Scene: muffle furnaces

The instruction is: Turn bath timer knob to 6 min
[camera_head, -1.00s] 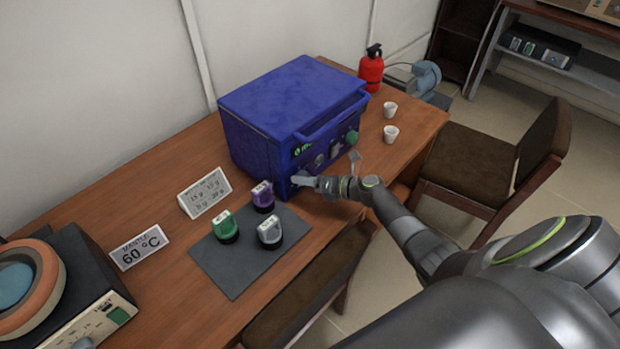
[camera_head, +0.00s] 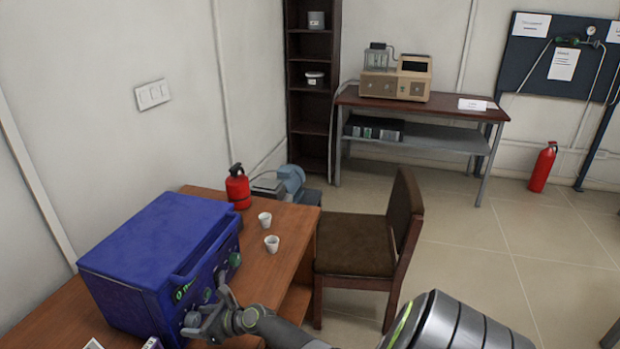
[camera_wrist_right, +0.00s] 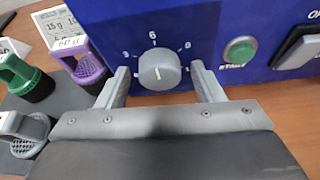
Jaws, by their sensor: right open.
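The blue box-shaped bath (camera_head: 150,255) stands on the wooden table, its front panel facing right in the head view. In the right wrist view, its round grey timer knob (camera_wrist_right: 159,70) is on the blue panel, with a "6" above it, a "3" to its left and another figure to its right. A short pale line shows on the knob face; its exact setting is hard to read. My right gripper (camera_head: 208,312) is at the front panel, open, with its fingers (camera_wrist_right: 160,85) on either side of the knob. Small gaps show between fingers and knob. My left gripper is out of view.
A green start button (camera_wrist_right: 240,51) and a switch (camera_wrist_right: 300,48) sit right of the knob. Green (camera_wrist_right: 28,82), purple (camera_wrist_right: 88,68) and grey (camera_wrist_right: 22,135) holders stand at left. White cups (camera_head: 271,243) and a red extinguisher (camera_head: 238,187) are behind; a chair (camera_head: 370,245) stands beside the table.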

